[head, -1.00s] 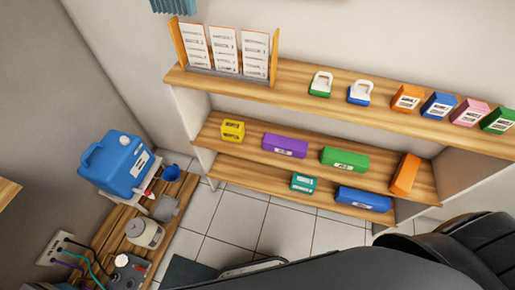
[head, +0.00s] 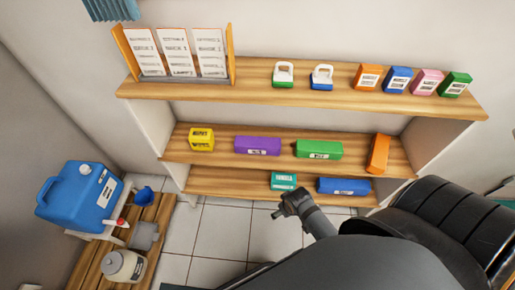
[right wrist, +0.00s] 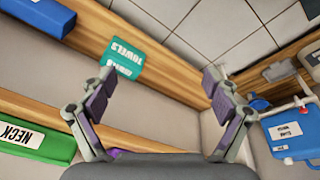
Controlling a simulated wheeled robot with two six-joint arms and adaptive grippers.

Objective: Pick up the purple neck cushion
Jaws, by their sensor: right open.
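The purple neck cushion (head: 257,145) is a long block with a white label, lying on the middle shelf between a yellow box and a green cushion. My right gripper (head: 290,203) is in front of the lower shelf, below and to the right of the purple cushion, apart from it. In the right wrist view my right gripper (right wrist: 160,75) has its two fingers spread wide with nothing between them. A small purple patch (right wrist: 122,153) shows there behind the gripper's base; most of it is hidden. My left gripper is not in view.
A green cushion (head: 319,149) and an orange block (head: 378,153) lie to the right on the same shelf; a yellow box (head: 201,139) is left. The lower shelf holds a teal box (head: 284,181) and a blue cushion (head: 343,186). The upper shelf (head: 250,87) overhangs.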

